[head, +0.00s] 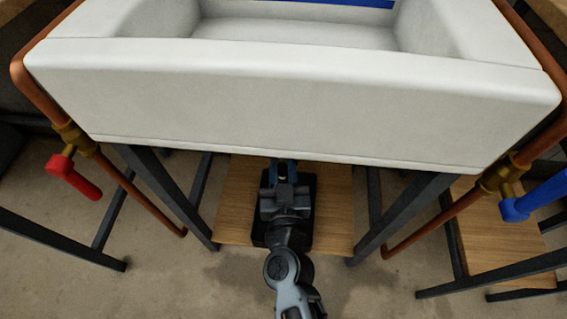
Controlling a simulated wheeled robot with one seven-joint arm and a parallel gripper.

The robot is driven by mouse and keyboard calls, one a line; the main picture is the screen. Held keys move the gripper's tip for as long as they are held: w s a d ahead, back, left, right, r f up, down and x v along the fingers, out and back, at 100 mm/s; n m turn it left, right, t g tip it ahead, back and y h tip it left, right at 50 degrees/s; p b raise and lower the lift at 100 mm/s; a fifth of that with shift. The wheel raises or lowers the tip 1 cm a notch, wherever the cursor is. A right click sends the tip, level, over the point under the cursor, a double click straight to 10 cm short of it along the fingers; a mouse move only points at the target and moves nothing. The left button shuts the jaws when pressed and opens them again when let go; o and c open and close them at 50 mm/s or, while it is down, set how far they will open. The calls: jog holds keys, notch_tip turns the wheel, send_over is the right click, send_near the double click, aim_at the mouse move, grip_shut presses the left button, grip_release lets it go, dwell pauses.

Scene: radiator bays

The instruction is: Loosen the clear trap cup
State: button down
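My gripper (284,180) reaches in under the front edge of the white sink (290,100), low at the middle of the head view. Its fingertips are hidden or too small to make out, so I cannot tell whether it is open or shut. The clear trap cup is not visible; the sink's front wall blocks the view of the space beneath and behind it. I cannot tell whether my gripper touches anything there.
A wooden shelf (235,205) lies below the sink between dark metal legs (165,190). A copper pipe with a red-handled valve (73,176) runs down the left, another with a blue-handled valve (532,198) down the right. The sink's edge sits close above my gripper.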

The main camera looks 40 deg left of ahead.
jog(key=a+m+t+h, duration=0.4)
jog(key=a+m+h, duration=0.3)
jog(key=h, duration=0.7)
jog(key=m, duration=0.2)
jog(key=shift+s+a+f+m, duration=0.15)
jog(key=shift+s+m, duration=0.2)
jog(key=shift+m, duration=0.05)
jog(key=shift+h, duration=0.3)
jog(key=c, duration=1)
grip_release()
jog(key=shift+s+a+p, duration=0.2)
jog(key=shift+s, duration=1.05)
jog(key=shift+s+a+p, duration=0.15)
jog(key=shift+s+a, duration=0.05)
jog(key=shift+s, duration=1.1)
jog(key=shift+s+a+p, duration=0.2)
jog(key=shift+s, duration=1.05)
